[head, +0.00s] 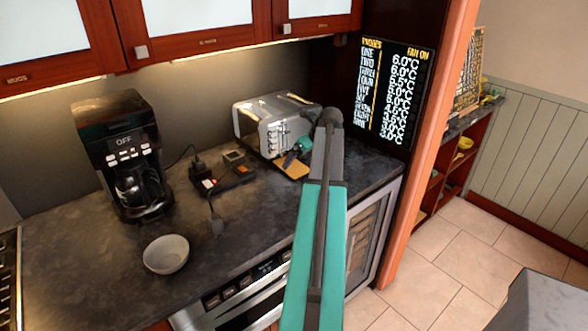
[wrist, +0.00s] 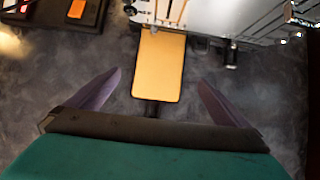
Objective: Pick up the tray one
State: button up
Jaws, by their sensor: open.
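The tray (head: 293,170) is a flat, tan-orange plate sticking out from the base of the chrome toaster (head: 262,122) on the dark counter. In the wrist view the tray (wrist: 160,62) runs up the middle, its far end meeting the toaster (wrist: 240,15). My gripper (wrist: 160,80) is open, with its purple fingers spread to the left and right of the tray and apart from it. In the head view my gripper (head: 298,150) is over the tray area, partly hidden by my arm. Its height above the counter is hard to tell.
A black box with an orange-red switch (wrist: 76,9) lies left of the tray. A coffee maker (head: 125,150) and a grey bowl (head: 166,254) stand further left. Wooden cabinets (head: 190,25) hang above. The counter (head: 255,215) in front of the tray is clear.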

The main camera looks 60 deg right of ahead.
aim_at(293, 168)
jog(key=shift+f, duration=0.1)
dwell(0.3)
jog(key=shift+p+x, duration=1.05)
jog(key=shift+x, duration=1.55)
jog(key=shift+s+a, duration=0.1)
jog(key=c, duration=1.3)
jog(key=shift+a+p, duration=0.1)
jog(key=shift+p, duration=0.3)
